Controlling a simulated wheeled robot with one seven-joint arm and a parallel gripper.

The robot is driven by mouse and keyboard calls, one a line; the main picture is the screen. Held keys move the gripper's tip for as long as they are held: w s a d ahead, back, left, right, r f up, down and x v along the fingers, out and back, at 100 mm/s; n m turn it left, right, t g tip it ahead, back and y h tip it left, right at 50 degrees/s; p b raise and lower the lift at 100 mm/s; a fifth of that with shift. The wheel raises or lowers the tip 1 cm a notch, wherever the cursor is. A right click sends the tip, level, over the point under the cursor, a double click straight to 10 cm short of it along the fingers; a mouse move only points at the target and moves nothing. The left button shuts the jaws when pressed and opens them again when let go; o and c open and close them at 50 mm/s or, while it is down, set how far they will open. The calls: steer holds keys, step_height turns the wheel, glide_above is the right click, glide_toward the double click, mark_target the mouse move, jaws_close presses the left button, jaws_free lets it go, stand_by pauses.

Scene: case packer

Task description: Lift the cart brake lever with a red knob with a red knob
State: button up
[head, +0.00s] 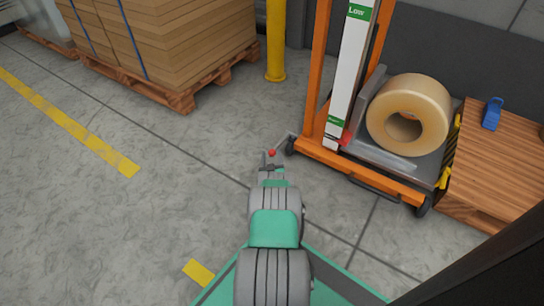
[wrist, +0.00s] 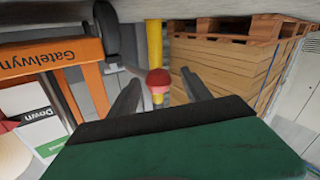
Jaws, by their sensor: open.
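The cart brake lever shows as a thin bar at the lower left of the orange cart (head: 372,178), ending in a red knob (head: 272,153). My gripper (head: 270,161) is open and close to the knob. In the wrist view the red knob (wrist: 158,77) shows between the two dark fingers of my gripper (wrist: 160,88), with a gap visible on each side. I cannot tell how deep the knob sits between the fingers. Most of the lever is hidden behind the knob in the wrist view.
The cart carries a large tape-like roll (head: 408,115). A wooden pallet stack (head: 500,165) with a blue object (head: 492,113) stands at the right. A yellow post (head: 276,45) and a pallet of cardboard (head: 160,50) are behind.

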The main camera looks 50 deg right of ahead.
steer(key=shift+s+d, duration=0.1)
steer(key=shift+c, duration=1.2)
jaws_close()
